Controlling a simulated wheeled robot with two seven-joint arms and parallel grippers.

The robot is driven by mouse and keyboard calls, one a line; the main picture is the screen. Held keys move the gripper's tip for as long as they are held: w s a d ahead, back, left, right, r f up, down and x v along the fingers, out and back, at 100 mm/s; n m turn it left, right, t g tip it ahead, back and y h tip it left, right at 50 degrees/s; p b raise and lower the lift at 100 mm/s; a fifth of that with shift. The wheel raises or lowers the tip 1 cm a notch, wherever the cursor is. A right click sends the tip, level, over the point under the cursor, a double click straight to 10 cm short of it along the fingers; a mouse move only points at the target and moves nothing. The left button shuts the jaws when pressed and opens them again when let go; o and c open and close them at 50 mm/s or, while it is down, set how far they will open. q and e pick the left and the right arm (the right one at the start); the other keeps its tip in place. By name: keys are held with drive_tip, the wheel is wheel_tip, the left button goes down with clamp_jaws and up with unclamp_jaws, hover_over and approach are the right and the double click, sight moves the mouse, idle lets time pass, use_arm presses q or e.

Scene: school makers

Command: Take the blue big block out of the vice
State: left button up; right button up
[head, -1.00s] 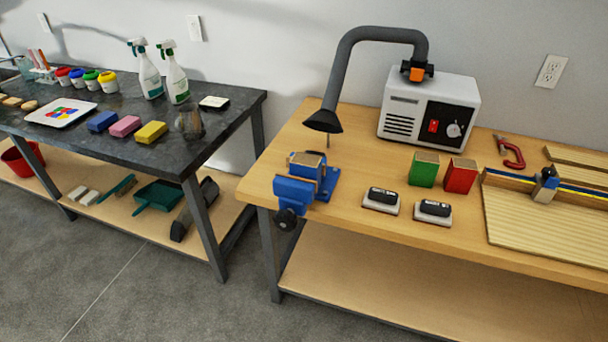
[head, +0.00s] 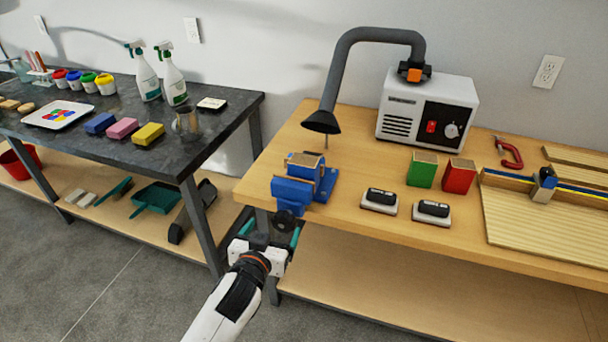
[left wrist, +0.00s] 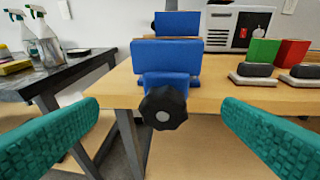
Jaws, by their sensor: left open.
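The blue vice (head: 291,190) is fixed at the front left corner of the wooden workbench, its black knob (head: 286,220) facing me.
A grey extraction hose (head: 330,85) hangs just behind the vice from a white machine (head: 428,112). Green (head: 422,170) and red (head: 459,177) blocks and two erasers (head: 380,200) stand to the right. The dark table (head: 225,125) is at the left, across a gap.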

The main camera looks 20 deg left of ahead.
sight(301, 169)
use_arm(q)
drive_tip(key=w+r+t, duration=0.1)
drive_tip(key=w, duration=0.2)
drive_tip(key=w+d+r+t+h, duration=0.1)
drive_tip(key=w+r, duration=0.1)
drive_tip(key=w, duration=0.2)
drive_tip(key=w+d+r+t, duration=0.1)
drive_tip(key=w+r, duration=0.1)
drive_tip(key=w, duration=0.2)
drive_tip(key=shift+r+m+p, duration=0.1)
drive_tip(key=shift+m+p, duration=0.3)
drive_tip(key=w, duration=0.4)
drive_tip(key=shift+w+a+r+p, duration=0.2)
drive_tip(key=shift+w+r+p, duration=0.15)
drive_tip(key=shift+p, duration=0.05)
drive_tip(key=shift+w+f, duration=0.1)
drive_tip(key=shift+w, duration=0.5)
drive_tip(key=shift+s, duration=0.1)
drive_tip(key=shift+c, duration=0.9)
drive_tip(key=c, duration=1)
drive_tip(key=shift+o, duration=0.2)
